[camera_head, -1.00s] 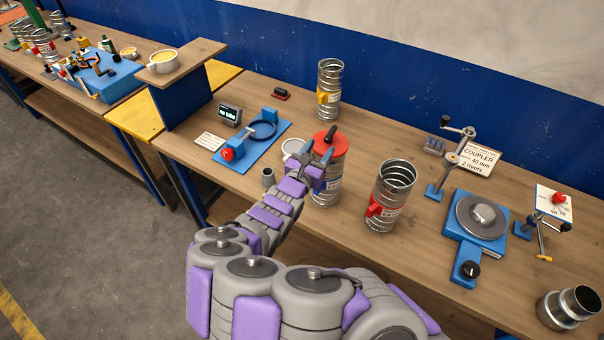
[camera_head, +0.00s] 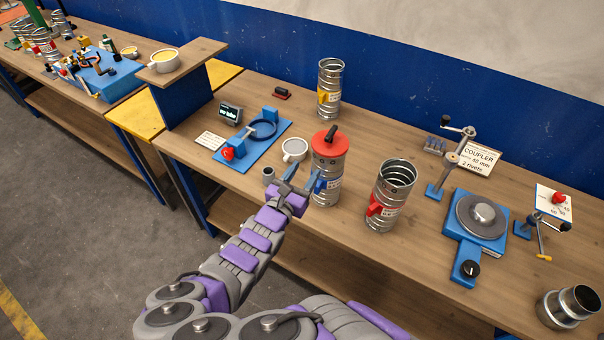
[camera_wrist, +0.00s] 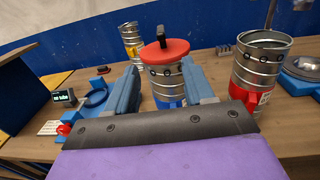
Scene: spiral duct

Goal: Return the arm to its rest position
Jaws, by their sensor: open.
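My arm reaches over the bench's front edge from the bottom of the head view. My gripper (camera_head: 300,180) is open and empty, with its blue fingers apart. It stands just in front of the duct with the red lid (camera_head: 328,168). In the wrist view this duct (camera_wrist: 165,75) shows between and beyond the two fingers (camera_wrist: 158,95), with its red lid and black knob above them. The duct stands upright on the bench. From these frames I cannot tell the exact gap between fingers and duct.
An open duct with a red tag (camera_head: 388,195) stands to the right, and one with a yellow tag (camera_head: 330,88) behind. The wooden bench (camera_head: 365,130) has clear patches; floor (camera_head: 90,200) lies in front.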

